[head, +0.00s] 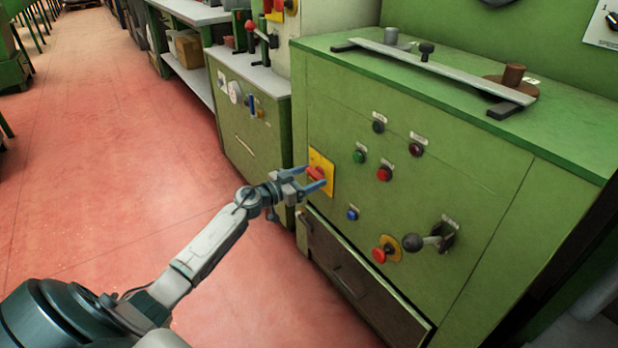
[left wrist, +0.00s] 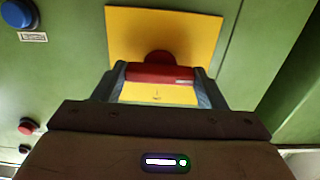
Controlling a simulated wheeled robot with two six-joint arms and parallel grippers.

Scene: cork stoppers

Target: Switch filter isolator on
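A red rotary isolator handle (head: 315,173) sits on a yellow plate (head: 328,187) on the green cabinet front. My left gripper (head: 309,182) is at the handle, with its fingers on either side of it. In the left wrist view, the red handle (left wrist: 160,74) lies crosswise between the two fingertips (left wrist: 160,88), in front of the yellow plate (left wrist: 205,38). The fingers appear to be at the handle's two ends; I cannot tell whether they press on it. No label naming the isolator is readable. My right gripper is not in view.
A drawer (head: 350,275) stands slightly out below. Red floor is open to the left.

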